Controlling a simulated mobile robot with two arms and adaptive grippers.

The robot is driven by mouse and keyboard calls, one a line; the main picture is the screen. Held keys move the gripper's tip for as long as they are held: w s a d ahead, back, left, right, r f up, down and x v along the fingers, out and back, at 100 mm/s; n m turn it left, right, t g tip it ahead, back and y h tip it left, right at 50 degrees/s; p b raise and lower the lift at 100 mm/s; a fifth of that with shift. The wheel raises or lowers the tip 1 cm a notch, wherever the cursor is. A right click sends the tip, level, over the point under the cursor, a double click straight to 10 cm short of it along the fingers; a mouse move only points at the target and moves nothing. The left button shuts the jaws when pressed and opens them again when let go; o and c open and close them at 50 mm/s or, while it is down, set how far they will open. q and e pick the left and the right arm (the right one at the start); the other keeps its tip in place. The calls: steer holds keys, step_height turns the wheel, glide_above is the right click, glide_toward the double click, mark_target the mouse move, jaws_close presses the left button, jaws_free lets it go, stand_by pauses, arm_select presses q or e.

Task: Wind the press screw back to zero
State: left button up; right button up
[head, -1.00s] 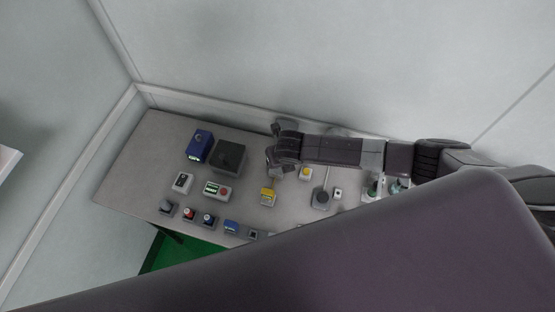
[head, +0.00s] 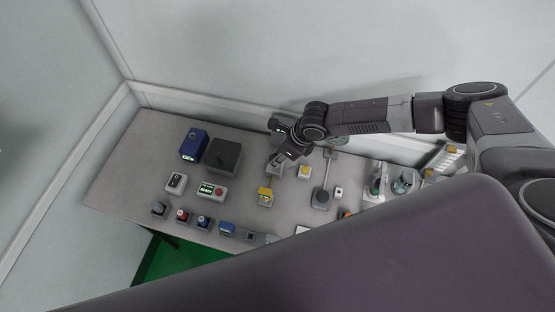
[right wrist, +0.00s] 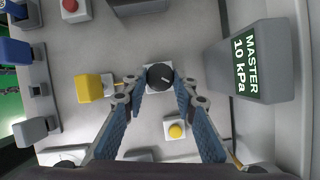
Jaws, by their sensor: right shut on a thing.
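A black round knob (right wrist: 160,76) with a pale pointer line sits on a light square base in the right wrist view; I take it as the press screw. My right gripper (right wrist: 160,82) is shut on this knob, with one blue-padded finger at each side of it. In the head view my right gripper (head: 277,163) is down at the bench near its back, and hides most of the knob. A grey display (right wrist: 246,60) beside it reads "MASTER 10 kPa" in the right wrist view. My left gripper is not in view.
A yellow block (head: 265,195) and a yellow button box (head: 304,171) stand close to the gripper on the grey bench (head: 120,180). A dark grey box (head: 222,155), a blue box (head: 194,144) and a green-lit panel (head: 212,190) stand to the left. The wall is behind.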

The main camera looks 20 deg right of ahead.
steer(key=shift+s+f+n, duration=0.25)
steer(key=shift+f+n, duration=0.05)
stand_by(0.4)
steer(key=o, duration=0.9)
steer(key=shift+o, duration=1.3)
steer(key=shift+w+r, duration=0.1)
steer(key=shift+w, duration=0.1)
steer(key=v, duration=1.2)
steer(key=shift+w, duration=0.15)
steer(key=shift+c, duration=0.2)
